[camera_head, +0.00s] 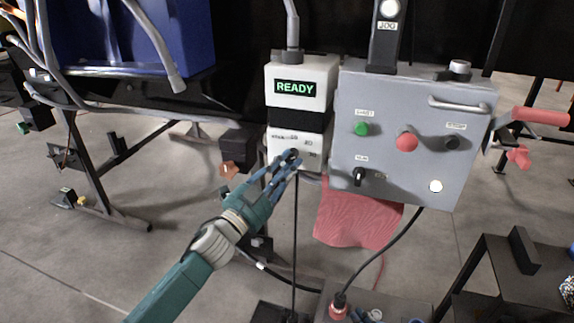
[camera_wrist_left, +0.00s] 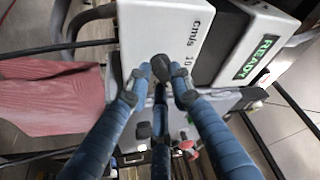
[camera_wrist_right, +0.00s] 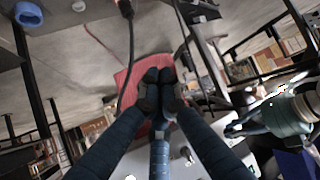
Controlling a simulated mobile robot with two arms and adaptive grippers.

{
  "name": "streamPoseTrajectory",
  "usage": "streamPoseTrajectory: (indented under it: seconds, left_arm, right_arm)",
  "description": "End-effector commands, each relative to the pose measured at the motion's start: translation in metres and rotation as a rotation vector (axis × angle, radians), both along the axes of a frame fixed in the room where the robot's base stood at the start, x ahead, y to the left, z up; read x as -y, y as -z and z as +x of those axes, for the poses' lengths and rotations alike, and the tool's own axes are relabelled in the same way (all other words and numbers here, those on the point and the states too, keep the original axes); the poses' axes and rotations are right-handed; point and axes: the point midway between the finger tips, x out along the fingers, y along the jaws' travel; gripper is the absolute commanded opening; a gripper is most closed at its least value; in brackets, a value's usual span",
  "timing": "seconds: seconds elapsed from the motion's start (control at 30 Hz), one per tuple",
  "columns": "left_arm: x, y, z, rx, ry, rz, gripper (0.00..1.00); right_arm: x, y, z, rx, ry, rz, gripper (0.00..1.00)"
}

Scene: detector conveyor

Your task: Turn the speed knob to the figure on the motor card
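The speed knob (camera_wrist_left: 160,68) is a small dark knob on the white drive box, beside "cm/s" lettering and dial figures in the left wrist view. The box's lower white face (camera_head: 281,142) also shows in the head view; its figures are small there. My left gripper (camera_head: 294,158) is at the knob, with its fingertips on either side of it. I cannot tell whether they touch it. My right gripper (camera_wrist_right: 160,78) shows only in its wrist view, with fingertips together and nothing visible between them. I cannot make out a motor card or its figure.
A lit green READY display (camera_head: 296,87) is above the knob. The grey control panel (camera_head: 385,100) stands just right, with green and red buttons, a black switch and a handle. A red cloth (camera_head: 355,218) hangs below. Cables hang beneath the box.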

Motion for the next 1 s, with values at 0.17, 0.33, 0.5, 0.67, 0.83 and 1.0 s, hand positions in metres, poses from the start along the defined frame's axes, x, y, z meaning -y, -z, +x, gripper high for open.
streamPoseTrajectory:
  seconds: [0.17,0.33,0.5,0.67,0.83,1.0]
  left_arm:
    - [0.001,0.001,0.0,-0.005,0.0,-0.014,0.0]
    - [0.002,0.002,-0.001,-0.035,0.002,-0.108,0.0]
    - [0.001,0.001,-0.001,-0.043,0.001,-0.131,0.0]
    - [0.001,0.001,-0.001,-0.043,0.001,-0.13,0.0]
    - [0.001,0.001,-0.001,-0.043,0.001,-0.13,0.4]
    - [0.001,0.001,-0.001,-0.042,0.0,-0.13,0.4]
  right_arm:
    - [0.0,0.001,0.0,0.002,0.0,0.0,0.0]
    - [-0.008,-0.019,0.016,0.105,-0.009,0.025,0.0]
    - [-0.009,-0.026,0.02,0.131,-0.01,0.031,0.0]
    - [-0.009,-0.025,0.02,0.13,-0.01,0.031,0.0]
    - [-0.009,-0.025,0.02,0.129,-0.01,0.031,0.0]
    - [-0.009,-0.025,0.02,0.129,-0.009,0.03,0.0]
